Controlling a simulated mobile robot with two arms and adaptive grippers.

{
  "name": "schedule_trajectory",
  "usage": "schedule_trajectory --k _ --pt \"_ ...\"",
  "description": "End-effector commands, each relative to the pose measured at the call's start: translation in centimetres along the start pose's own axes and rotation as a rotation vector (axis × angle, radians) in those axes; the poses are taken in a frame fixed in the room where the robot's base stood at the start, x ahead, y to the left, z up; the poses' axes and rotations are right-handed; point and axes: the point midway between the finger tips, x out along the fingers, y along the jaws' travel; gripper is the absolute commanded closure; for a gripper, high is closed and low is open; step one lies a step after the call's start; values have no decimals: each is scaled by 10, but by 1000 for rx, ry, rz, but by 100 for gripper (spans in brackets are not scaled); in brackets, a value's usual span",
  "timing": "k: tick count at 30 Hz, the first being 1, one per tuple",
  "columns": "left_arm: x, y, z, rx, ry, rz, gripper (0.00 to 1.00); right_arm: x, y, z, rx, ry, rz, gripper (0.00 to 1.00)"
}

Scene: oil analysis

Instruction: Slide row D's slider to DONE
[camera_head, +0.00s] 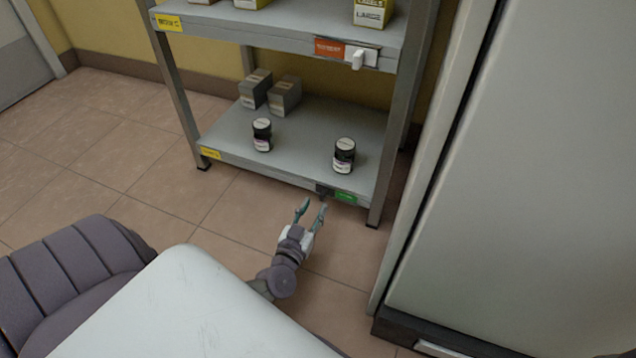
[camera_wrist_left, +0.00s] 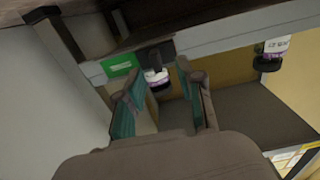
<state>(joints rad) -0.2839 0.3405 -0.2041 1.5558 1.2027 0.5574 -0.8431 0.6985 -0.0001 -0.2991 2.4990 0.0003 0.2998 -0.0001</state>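The lowest shelf (camera_head: 225,130) has a yellow row tag (camera_head: 210,153) too small to read; the shelf above has a tag ending in C. On the lowest front rail, a dark slider knob (camera_head: 324,190) sits left of an exposed green label (camera_head: 346,198). The knob (camera_wrist_left: 160,53) and green label (camera_wrist_left: 119,65) also show in the left wrist view, with the label on the left there. My left gripper (camera_head: 312,206) is open and empty just in front of the knob. Its spread fingers (camera_wrist_left: 160,80) point at it, apparently without touching. My right gripper is out of view.
Two dark jars (camera_head: 262,135) (camera_head: 344,156) and two grey boxes (camera_head: 254,89) (camera_head: 285,96) stand on the lowest shelf. The upper rail has a white slider (camera_head: 361,58) right of a red label (camera_head: 328,48). A large pale cabinet (camera_head: 530,190) stands close on the right.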

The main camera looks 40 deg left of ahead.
Motion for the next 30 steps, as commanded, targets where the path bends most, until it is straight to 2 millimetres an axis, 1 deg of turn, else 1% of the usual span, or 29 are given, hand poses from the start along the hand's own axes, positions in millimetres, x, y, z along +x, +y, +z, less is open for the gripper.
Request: schedule_trajectory --k 1,6,9,12,17,30 --pt "-14 0 1 -1 -4 -1 62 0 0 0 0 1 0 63" --pt "-49 -1 1 1 -3 -2 62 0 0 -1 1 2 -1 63" --pt "-64 -1 1 1 -2 -2 62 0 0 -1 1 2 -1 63" --pt "-74 -1 0 0 -1 -3 62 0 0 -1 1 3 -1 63" --pt "-80 -1 0 0 1 -3 62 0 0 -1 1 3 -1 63" --pt "-80 -1 0 1 0 -2 62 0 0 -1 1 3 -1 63"
